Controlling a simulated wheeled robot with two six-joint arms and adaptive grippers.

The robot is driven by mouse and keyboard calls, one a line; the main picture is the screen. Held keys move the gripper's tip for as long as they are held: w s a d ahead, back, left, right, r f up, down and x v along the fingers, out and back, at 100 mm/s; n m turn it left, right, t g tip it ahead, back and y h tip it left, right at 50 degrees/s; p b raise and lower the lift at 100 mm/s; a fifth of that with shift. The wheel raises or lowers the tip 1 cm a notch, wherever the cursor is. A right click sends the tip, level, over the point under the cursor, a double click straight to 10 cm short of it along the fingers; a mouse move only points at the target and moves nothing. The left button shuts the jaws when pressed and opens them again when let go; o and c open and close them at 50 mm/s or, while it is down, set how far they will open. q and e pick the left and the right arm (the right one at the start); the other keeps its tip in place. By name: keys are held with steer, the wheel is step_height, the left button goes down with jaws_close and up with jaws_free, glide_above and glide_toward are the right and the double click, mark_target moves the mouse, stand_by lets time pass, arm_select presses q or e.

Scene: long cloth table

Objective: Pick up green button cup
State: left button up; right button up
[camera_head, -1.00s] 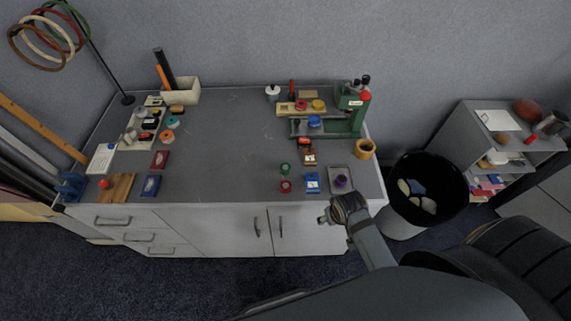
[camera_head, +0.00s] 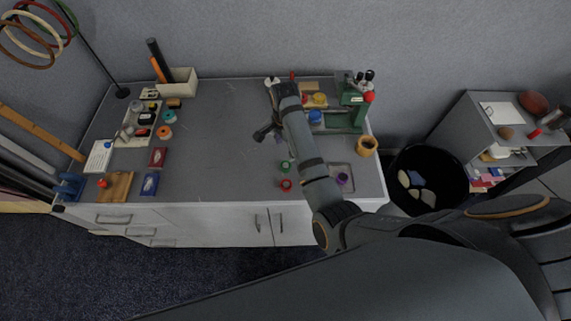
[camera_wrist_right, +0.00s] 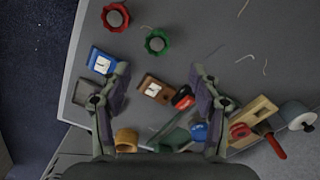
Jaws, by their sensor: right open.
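The green button cup (camera_head: 285,166) is a small round green cup on the grey table top (camera_head: 225,150), just behind a matching red cup (camera_head: 286,184). It also shows in the right wrist view (camera_wrist_right: 157,42), near the top, its dark opening facing the camera. My right gripper (camera_head: 268,133) is above the table, behind and slightly left of the green cup. In the right wrist view my right gripper (camera_wrist_right: 160,75) is open and empty, with the green cup beyond its fingertips and between their lines. My left gripper is not in view.
Near the cups are a blue box (camera_wrist_right: 101,60), a brown box (camera_wrist_right: 154,88) and a tray (camera_head: 342,170) holding a purple item. A green press (camera_head: 357,100) stands at the back right. The table's middle left is clear. A black bin (camera_head: 426,175) stands beyond the right edge.

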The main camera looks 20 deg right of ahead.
glide_above(285, 166)
step_height(285, 166, down, 4)
steer(key=shift+d+f, duration=0.1)
steer(key=shift+w+f+p, duration=0.2)
steer(key=shift+f+p, duration=0.1)
steer(key=shift+f, duration=0.05)
steer(key=shift+s+f, duration=0.1)
steer(key=shift+f, duration=0.2)
steer(key=f, duration=0.2)
steer(key=f+p, duration=0.1)
steer(key=f, duration=0.1)
steer(key=shift+s, duration=0.2)
steer(key=shift+w+f, duration=0.1)
steer(key=shift+f, duration=0.2)
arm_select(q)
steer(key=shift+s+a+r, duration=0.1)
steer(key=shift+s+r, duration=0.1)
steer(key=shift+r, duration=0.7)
arm_select(e)
steer(key=c, duration=1.1)
